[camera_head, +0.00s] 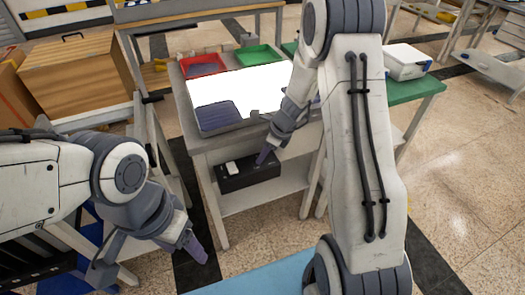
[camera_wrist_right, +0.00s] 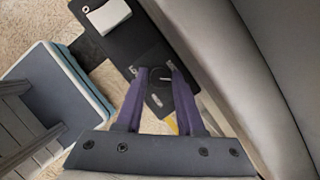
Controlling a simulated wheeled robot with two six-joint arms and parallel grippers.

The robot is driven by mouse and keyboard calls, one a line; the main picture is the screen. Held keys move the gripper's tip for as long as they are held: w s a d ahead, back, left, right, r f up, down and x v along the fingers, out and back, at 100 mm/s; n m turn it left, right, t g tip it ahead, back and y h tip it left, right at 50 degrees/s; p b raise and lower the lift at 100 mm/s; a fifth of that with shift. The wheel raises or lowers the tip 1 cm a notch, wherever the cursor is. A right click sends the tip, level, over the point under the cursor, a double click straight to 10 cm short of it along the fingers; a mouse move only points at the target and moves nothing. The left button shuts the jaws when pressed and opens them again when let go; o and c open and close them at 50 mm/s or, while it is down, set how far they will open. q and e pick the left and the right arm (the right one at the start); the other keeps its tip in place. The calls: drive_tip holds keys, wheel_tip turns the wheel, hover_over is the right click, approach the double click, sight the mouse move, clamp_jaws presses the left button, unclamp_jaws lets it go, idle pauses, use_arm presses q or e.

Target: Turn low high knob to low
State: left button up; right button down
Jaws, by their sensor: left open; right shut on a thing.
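A black control panel (camera_head: 262,176) sits on the front of the table, below its top. It carries a white block (camera_head: 232,168) at its left, which also shows in the right wrist view (camera_wrist_right: 108,16). My right gripper (camera_head: 263,157) reaches down to the right part of the panel. In the right wrist view its purple fingers (camera_wrist_right: 156,72) are closed around the dark low high knob (camera_wrist_right: 155,84), which is hard to make out against the black panel. Small pale marks show near the knob; which way it points cannot be told. My left gripper (camera_head: 197,250) hangs open and empty at lower left, away from the panel.
The grey table (camera_head: 215,142) holds a bright white sheet (camera_head: 250,90), a red tray (camera_head: 202,64) and a green tray (camera_head: 258,55). A green bench (camera_head: 415,90) is at right.

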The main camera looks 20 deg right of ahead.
drive_tip(key=shift+n+g+p, duration=0.4)
drive_tip(key=shift+n+p, duration=0.1)
drive_tip(key=shift+n, duration=0.4)
drive_tip(key=c, duration=0.5)
unclamp_jaws()
drive_tip(key=shift+w, duration=0.1)
